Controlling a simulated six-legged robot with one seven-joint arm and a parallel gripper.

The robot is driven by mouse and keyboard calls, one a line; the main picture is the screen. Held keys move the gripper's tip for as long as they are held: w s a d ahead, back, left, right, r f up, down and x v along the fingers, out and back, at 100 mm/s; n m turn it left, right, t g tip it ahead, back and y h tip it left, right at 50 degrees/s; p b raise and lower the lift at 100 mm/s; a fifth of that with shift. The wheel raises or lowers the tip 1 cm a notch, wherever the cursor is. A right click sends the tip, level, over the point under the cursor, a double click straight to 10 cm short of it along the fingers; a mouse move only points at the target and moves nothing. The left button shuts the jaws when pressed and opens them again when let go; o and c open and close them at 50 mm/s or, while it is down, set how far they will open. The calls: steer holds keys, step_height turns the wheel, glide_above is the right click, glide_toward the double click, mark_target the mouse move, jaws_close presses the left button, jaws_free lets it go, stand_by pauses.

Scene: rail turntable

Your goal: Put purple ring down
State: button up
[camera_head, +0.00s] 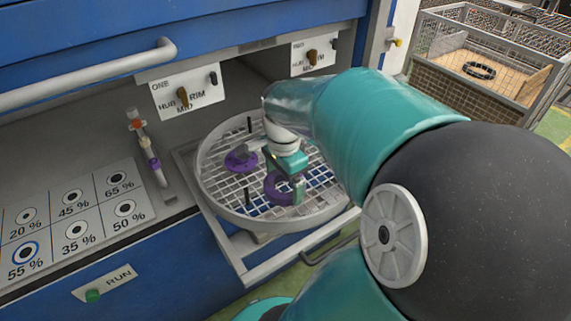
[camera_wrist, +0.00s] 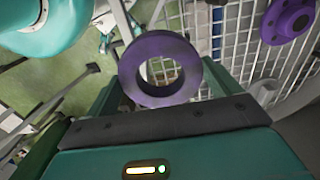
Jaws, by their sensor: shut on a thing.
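My gripper (camera_head: 287,180) is shut on the purple ring (camera_head: 276,190) above the front part of the round mesh turntable (camera_head: 262,224). In the wrist view the purple ring (camera_wrist: 133,72) sits between the green fingers, its open hole facing the camera. I cannot tell whether the ring touches the mesh. A second purple piece, with a raised hub and a flange (camera_head: 236,162), rests on the mesh to the left and behind. It also shows at the top right of the wrist view (camera_wrist: 287,18).
The turntable sits on a pulled-out rail frame (camera_head: 240,262). Dark upright pegs (camera_head: 248,197) stand on the mesh. A percentage board (camera_head: 75,215) and a tube in a holder (camera_head: 153,160) are at left. A wire crate (camera_head: 475,80) stands at the back right.

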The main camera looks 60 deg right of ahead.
steer(key=d, duration=0.1)
steer(key=d+f, duration=0.1)
steer(key=d, duration=0.1)
steer(key=d+f, duration=0.1)
steer(key=d, duration=0.1)
steer(key=shift+w+f, duration=0.1)
steer(key=shift+w, duration=0.2)
steer(key=d+f, duration=0.2)
steer(key=w+d+f, duration=0.1)
steer(key=d+f, duration=0.1)
steer(key=d, duration=0.1)
steer(key=d+f, duration=0.3)
steer(key=shift+w+d, duration=0.15)
steer(key=shift+w, duration=0.15)
steer(key=shift+d+f, duration=0.35)
steer(key=shift+f, duration=1.55)
steer(key=shift+f, duration=0.15)
steer(key=o, duration=1.1)
steer(key=shift+c, duration=0.2)
